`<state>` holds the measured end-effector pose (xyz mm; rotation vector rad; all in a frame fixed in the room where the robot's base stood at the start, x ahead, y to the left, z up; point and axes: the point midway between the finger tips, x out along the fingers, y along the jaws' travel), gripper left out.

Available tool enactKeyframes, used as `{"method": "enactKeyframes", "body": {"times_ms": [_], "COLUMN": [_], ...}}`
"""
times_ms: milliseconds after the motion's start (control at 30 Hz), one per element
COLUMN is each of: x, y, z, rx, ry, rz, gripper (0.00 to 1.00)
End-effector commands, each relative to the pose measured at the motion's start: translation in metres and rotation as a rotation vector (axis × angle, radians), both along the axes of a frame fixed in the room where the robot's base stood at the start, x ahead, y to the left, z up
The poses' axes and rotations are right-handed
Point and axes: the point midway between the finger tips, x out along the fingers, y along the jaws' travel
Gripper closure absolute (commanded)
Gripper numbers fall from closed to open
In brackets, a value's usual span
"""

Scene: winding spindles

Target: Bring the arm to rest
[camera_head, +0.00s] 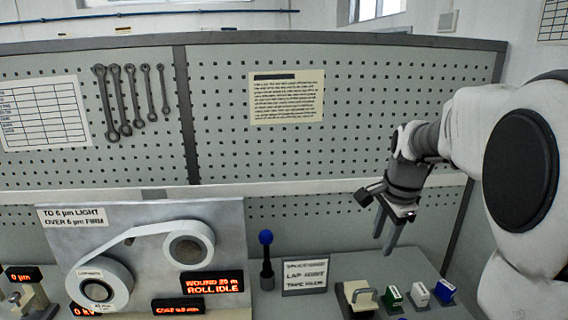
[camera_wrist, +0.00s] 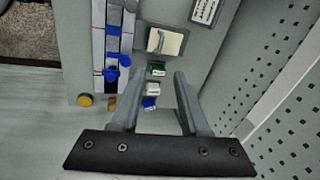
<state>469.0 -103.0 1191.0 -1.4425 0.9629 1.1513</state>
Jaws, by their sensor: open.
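My gripper (camera_head: 387,222) hangs from my arm at the right in the head view, fingers pointing down, above the bench and clear of everything on it. In the wrist view my gripper (camera_wrist: 157,84) shows two grey fingers spread apart with nothing held between them. Beyond the fingers, and well below them, lie a green block (camera_wrist: 156,69), a white block (camera_wrist: 153,89) and a blue block (camera_wrist: 149,102).
A winding panel (camera_head: 140,262) with two white rolls stands at the left, its display reading "ROLL IDLE". A blue-knobbed lever (camera_head: 266,255), a sign (camera_head: 305,276) and a cream handled block (camera_head: 358,297) stand on the bench. A pegboard (camera_head: 230,150) rises behind.

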Motion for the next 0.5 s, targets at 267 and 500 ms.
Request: {"method": "enactKeyframes", "body": {"times_ms": [267,500], "x": [-0.075,-0.143], "y": [0.048,0.079], "z": [0.038,0.045], "rx": [-0.122,-0.265], "ry": [-0.092,-0.161], "rz": [0.443,0.828], "gripper": [0.55,0.55]}}
